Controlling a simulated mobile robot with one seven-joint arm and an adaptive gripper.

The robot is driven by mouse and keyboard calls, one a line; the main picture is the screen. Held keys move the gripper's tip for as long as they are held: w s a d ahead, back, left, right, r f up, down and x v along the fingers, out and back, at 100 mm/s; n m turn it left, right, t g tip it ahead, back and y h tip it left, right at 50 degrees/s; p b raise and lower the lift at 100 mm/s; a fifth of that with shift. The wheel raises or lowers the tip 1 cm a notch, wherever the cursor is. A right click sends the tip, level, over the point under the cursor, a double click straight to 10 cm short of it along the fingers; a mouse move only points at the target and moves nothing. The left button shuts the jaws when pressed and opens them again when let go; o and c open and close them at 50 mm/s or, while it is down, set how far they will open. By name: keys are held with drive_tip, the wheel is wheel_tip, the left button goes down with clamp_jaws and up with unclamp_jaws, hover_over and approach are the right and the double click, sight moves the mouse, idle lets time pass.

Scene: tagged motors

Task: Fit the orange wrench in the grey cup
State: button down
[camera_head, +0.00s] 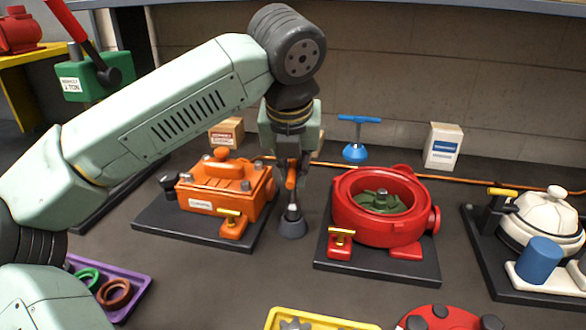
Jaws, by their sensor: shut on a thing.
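The orange wrench (291,176) is upright in my gripper (290,165), near the middle of the camera_head view. My gripper is shut on its orange upper part, and its fingers partly hide it. The grey cup (292,229) stands on the dark floor directly below, between the orange housing and the red housing. A light metal shaft runs from under the orange part down to the cup's top. I cannot tell whether the wrench's lower end is inside the cup or just over it.
An orange motor housing (232,183) is close on the left and a red round housing (407,229) close on the right. A blue T-handle (359,120) stands in a blue cone (355,152) behind. A purple tray (138,284) is front left. Dark floor in front of the cup is clear.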

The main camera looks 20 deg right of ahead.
drive_tip(key=shift+f+b, duration=1.4)
drive_tip(key=shift+f, duration=0.1)
drive_tip(key=c, duration=1.6)
unclamp_jaws()
drive_tip(key=shift+o, duration=0.2)
drive_tip(key=shift+r, duration=0.1)
drive_tip(key=shift+r+p, duration=1.9)
drive_tip(key=shift+r, duration=1.1)
wheel_tip(320, 180, up, 11)
hover_over(293, 203)
drive_tip(key=s+a, duration=0.2)
drive_tip(key=s, duration=0.2)
drive_tip(key=shift+w+d, duration=0.1)
drive_tip(key=shift+w, duration=0.05)
